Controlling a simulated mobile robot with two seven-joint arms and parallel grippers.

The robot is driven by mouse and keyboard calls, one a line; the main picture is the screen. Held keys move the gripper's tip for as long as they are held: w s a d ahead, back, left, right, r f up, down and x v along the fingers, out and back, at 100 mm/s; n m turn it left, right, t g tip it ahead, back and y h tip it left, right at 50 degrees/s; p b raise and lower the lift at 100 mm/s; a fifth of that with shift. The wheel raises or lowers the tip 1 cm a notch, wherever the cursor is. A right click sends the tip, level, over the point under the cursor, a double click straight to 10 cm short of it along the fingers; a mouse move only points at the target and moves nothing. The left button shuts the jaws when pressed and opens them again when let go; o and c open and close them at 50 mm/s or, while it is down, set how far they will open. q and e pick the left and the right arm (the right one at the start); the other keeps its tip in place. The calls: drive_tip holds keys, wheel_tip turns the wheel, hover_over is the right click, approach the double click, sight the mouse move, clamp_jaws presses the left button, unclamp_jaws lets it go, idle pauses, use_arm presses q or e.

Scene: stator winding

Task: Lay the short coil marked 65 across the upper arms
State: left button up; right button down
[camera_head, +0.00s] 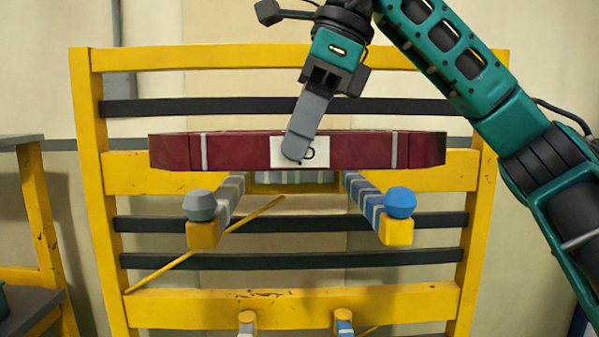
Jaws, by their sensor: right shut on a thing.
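The short coil (235,150) is a long dark red bar with light bands and a white label (283,147) at its middle. A grey finger covers most of the label's marking, so I cannot read the number. My right gripper (300,145) comes from above and is shut on the coil's middle. The coil is level and spans crosswise above both upper arms. I cannot tell whether it touches them. The left upper arm (230,195) has grey bands and a grey knob (200,205). The right upper arm (365,197) has blue bands and a blue knob (400,202). My left gripper is out of view.
A yellow rack (90,180) with dark crossbars stands behind the coil. Two lower arms, one with a grey band (247,327) and one with a blue band (344,327), show at the bottom edge. A yellow-framed shelf (35,205) stands at the far left.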

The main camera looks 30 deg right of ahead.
sight(297, 169)
drive_tip(key=shift+f+b, duration=0.3)
drive_tip(key=shift+f, duration=1.65)
drive_tip(key=c, duration=0.8)
unclamp_jaws()
drive_tip(key=shift+f, duration=0.1)
drive_tip(key=shift+s+d+r, duration=0.1)
drive_tip(key=shift+r, duration=0.35)
drive_tip(key=p+v, duration=0.3)
drive_tip(key=v, duration=0.8)
drive_tip(key=shift+d+p, duration=0.1)
drive_tip(key=shift+p, duration=0.2)
drive_tip(key=shift+s, duration=0.1)
